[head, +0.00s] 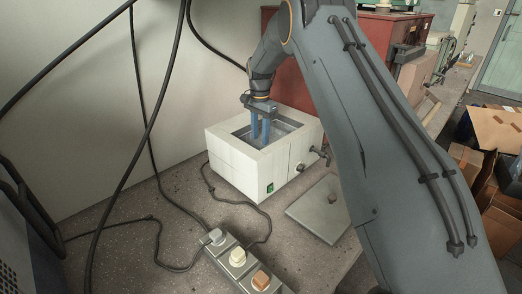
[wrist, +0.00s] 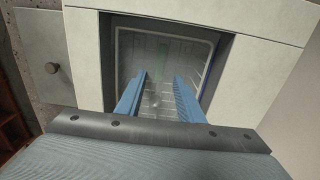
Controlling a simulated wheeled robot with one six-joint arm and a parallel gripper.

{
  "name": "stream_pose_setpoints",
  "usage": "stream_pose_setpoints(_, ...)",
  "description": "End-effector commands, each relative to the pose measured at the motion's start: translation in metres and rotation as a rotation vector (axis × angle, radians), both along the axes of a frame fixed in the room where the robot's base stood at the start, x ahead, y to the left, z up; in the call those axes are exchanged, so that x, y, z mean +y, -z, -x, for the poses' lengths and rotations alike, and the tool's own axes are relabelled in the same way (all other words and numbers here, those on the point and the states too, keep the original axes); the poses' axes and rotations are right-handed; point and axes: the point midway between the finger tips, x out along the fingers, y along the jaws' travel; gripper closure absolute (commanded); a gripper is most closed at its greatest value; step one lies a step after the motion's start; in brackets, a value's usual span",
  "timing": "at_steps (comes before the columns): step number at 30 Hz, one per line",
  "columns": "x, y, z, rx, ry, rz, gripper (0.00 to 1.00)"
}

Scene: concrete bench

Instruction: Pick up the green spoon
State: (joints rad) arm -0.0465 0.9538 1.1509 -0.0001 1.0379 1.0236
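My gripper (head: 260,138) points down into the open top of a white box-shaped bath (head: 237,160). In the wrist view its two blue fingers (wrist: 160,79) stand apart with nothing held between them. The fingertips are inside the opening, over a wire rack (wrist: 126,48) in the basin. I cannot clearly make out the green spoon in either view. A faint greenish streak (wrist: 163,58) shows in the basin just beyond the fingertips, too blurred to identify.
A power strip (head: 238,262) with plugs and black cables is in front. A red cabinet (head: 285,84) stands behind. The bath's rim closely surrounds my fingers.

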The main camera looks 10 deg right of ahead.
Motion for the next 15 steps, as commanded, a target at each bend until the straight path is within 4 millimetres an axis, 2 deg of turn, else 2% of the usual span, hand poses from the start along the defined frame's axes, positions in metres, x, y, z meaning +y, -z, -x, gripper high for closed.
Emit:
stream_pose_setpoints(9, 0.001, 0.039, 0.002, 0.000, -0.001, 0.000, 0.66)
stream_pose_setpoints(15, 0.001, 0.046, 0.002, -0.001, -0.001, -0.001, 0.66)
